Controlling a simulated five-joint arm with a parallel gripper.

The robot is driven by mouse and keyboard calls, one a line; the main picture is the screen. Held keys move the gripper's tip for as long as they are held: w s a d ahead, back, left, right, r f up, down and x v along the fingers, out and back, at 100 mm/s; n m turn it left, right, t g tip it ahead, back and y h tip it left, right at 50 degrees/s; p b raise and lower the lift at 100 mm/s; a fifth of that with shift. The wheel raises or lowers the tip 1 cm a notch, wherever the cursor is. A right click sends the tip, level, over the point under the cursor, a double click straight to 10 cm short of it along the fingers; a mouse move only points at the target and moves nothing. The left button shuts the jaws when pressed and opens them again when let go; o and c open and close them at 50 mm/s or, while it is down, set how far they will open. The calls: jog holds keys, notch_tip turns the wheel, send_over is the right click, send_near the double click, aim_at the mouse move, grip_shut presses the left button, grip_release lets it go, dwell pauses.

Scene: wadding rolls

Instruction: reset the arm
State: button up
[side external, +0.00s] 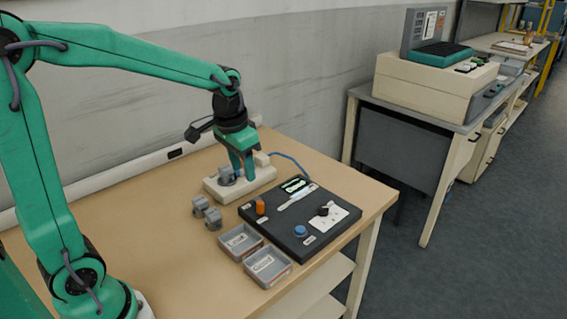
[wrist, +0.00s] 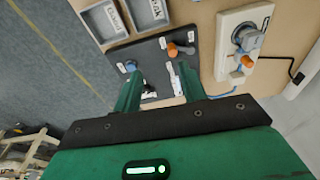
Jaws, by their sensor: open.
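My gripper (side external: 243,174) is open, its two green fingers pointing down. In the side external view it overlaps the cream base block (side external: 263,178) near the back of the bench; I cannot tell the exact height. In the wrist view the fingers (wrist: 158,70) are apart with nothing held between them. The dark control panel (wrist: 152,56) shows beyond them, and the cream block (wrist: 226,66) with a grey fitting (wrist: 247,38) lies to their right. That grey fitting also shows in the side external view (side external: 226,176), close beside the fingers.
The panel (side external: 250,217) carries an orange knob (side external: 260,207), a blue button (side external: 300,231) and a black knob (side external: 323,210). Two grey pieces (side external: 200,205) (side external: 213,218) and two labelled grey trays (side external: 223,247) (side external: 284,275) are nearby. The bench's left part is bare. A wall stands behind.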

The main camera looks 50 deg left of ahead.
jog(key=s+d+r+t, duration=0.1)
jog(key=s+r+t, duration=0.1)
jog(key=s, duration=0.5)
jog(key=s+d+r+t, duration=0.1)
jog(key=s+d+r, duration=0.1)
jog(key=s, duration=0.6)
jog(key=shift+d+r+n+t, duration=0.2)
jog(key=shift+r+n+t, duration=0.1)
jog(key=shift+t, duration=0.1)
